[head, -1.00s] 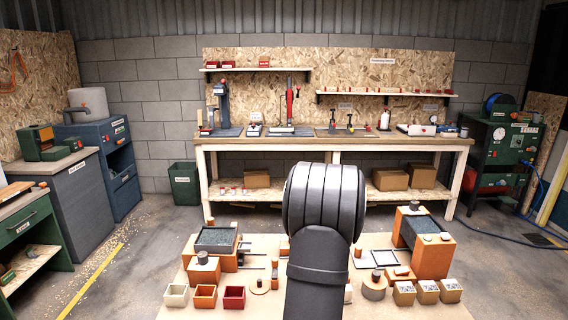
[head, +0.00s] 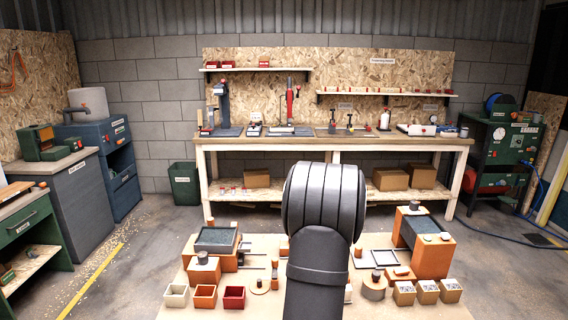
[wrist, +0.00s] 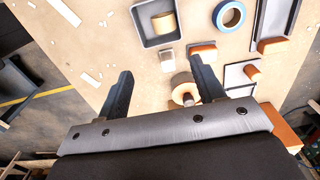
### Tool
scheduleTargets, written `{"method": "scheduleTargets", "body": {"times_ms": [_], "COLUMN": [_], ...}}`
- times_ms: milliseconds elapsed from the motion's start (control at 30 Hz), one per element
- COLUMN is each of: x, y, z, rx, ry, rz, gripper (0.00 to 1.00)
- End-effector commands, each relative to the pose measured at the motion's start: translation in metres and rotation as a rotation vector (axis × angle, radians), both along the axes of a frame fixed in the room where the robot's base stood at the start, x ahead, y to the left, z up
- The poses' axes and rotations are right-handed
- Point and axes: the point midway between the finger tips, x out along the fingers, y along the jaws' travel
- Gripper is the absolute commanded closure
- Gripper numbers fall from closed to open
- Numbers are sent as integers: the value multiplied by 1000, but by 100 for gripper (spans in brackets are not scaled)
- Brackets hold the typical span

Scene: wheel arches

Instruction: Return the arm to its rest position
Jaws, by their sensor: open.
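My gripper (wrist: 160,90) shows in the wrist view with its two dark fingers spread apart and nothing between them. It hangs above the table (wrist: 115,50), clear of the things on it. In the head view my dark arm stands in the middle of the picture and hides the centre of the table; the gripper itself is not visible there.
In the head view, small open bins (head: 205,296) stand at the table's front left and cardboard boxes (head: 427,292) at the front right. Orange blocks with dark tops (head: 424,244) stand behind. The wrist view shows a grey tray (wrist: 146,31) and a blue ring (wrist: 229,15).

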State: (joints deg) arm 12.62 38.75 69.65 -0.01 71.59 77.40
Motion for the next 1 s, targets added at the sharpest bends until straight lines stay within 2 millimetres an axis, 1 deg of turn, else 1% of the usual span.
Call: {"method": "scheduleTargets", "body": {"times_ms": [33, 100, 367, 400, 500, 667, 1000], "x": [-1, -1, -1, 1, 1, 1, 10], "y": [0, 0, 0, 0, 0, 0, 65], "z": [-12, -26, -78, -73, -49, -17, -40], "rx": [1, 1, 1, -1, -1, -1, 0], "ry": [5, 5, 5, -3, -5, -3, 2], "rz": [0, 0, 0, 0, 0, 0, 4], "gripper": [38, 38, 38, 38, 38, 38, 38]}}
